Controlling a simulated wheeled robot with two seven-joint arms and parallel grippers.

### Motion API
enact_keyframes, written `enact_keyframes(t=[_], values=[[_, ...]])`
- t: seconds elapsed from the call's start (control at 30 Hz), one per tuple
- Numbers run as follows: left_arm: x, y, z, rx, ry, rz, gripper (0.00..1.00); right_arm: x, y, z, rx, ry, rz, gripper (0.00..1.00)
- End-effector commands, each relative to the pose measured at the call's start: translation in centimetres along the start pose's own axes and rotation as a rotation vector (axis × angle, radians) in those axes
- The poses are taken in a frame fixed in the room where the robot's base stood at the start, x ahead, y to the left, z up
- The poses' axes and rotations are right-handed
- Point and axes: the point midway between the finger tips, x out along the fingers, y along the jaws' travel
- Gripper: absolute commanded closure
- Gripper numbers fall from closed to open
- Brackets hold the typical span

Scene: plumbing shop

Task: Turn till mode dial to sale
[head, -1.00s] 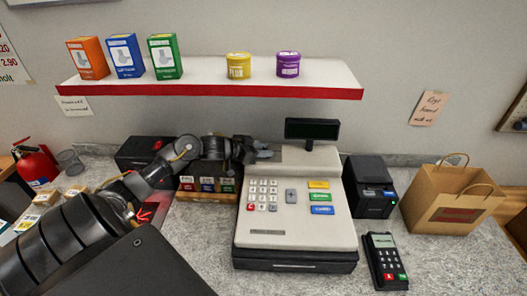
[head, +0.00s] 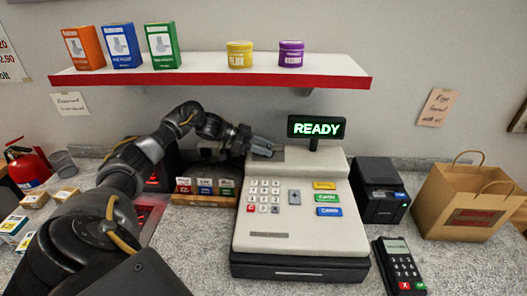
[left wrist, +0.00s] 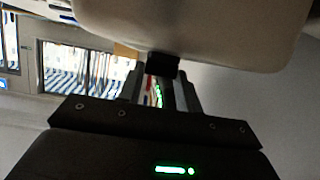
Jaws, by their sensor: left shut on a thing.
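The cream till (head: 300,225) stands on the counter, with a keypad and yellow, green and blue keys on its sloped front. Its pole display (head: 316,128) is lit and reads "READY" in green. My left gripper (head: 262,147) reaches in from the left to the till's upper left part. In the left wrist view its fingers (left wrist: 163,82) are shut on a small black block, which looks like the mode dial (left wrist: 163,65), against the till's pale body (left wrist: 190,30). The gripper covers the dial in the head view, so its setting cannot be read. My right gripper is out of view.
A red-edged shelf (head: 210,77) with boxes and tins hangs above the till. A small rack of coloured packs (head: 205,190) stands left of the till. A black printer (head: 378,190), card terminal (head: 400,265) and paper bag (head: 465,200) stand to the right.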

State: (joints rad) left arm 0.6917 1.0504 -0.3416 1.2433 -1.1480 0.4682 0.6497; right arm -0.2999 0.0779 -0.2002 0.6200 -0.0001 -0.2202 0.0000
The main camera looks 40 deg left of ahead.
Motion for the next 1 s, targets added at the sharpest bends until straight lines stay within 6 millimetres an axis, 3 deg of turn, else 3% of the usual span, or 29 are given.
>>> enact_keyframes(t=[0.43,0.47,0.6,1.0], values=[[0.02,-0.01,0.03,0.002,-0.001,0.006,0.88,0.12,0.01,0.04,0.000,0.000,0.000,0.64],[0.02,-0.01,0.03,0.002,-0.001,0.006,0.63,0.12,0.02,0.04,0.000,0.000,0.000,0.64],[0.03,-0.01,0.03,0.002,-0.001,0.006,0.45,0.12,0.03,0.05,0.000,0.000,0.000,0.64],[-0.79,-0.07,0.22,0.004,-0.001,0.005,0.44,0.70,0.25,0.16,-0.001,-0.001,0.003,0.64]])
